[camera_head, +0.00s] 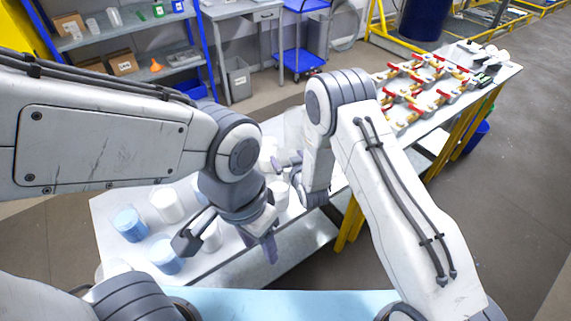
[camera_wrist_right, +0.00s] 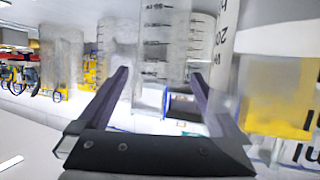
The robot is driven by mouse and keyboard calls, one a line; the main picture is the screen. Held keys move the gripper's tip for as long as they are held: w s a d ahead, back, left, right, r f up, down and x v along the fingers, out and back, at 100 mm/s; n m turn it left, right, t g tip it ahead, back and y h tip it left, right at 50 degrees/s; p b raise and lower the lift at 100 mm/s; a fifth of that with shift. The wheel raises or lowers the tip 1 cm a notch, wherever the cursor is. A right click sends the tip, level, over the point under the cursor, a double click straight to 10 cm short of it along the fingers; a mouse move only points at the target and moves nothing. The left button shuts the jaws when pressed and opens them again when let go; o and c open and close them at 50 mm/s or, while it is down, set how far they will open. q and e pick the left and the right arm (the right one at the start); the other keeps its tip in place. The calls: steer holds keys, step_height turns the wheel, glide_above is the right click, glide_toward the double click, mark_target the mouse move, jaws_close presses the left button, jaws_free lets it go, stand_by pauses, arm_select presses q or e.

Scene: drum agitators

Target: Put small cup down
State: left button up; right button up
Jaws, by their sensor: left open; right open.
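Several cups stand on the white table. A clear graduated cup (camera_wrist_right: 152,55) stands between the spread fingers of my right gripper (camera_wrist_right: 160,77) in the right wrist view; I cannot tell whether the fingers touch it. In the head view my right gripper (camera_head: 279,175) is partly hidden by its own arm, close to a whitish cup (camera_head: 280,194). My left gripper (camera_head: 228,246) is open and points down at the table's near edge. A pale cup (camera_head: 211,236) shows beside its left finger. I cannot tell which cup is the small one.
Blue-filled cups (camera_head: 130,224) and a white-filled cup (camera_head: 168,205) stand left of my left gripper. A larger graduated container (camera_wrist_right: 275,75) is close on the right in the wrist view. A table of red-handled valves (camera_head: 420,85) stands at the back right.

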steer(key=shift+c, duration=0.3)
jaws_close()
steer(key=shift+r, duration=0.1)
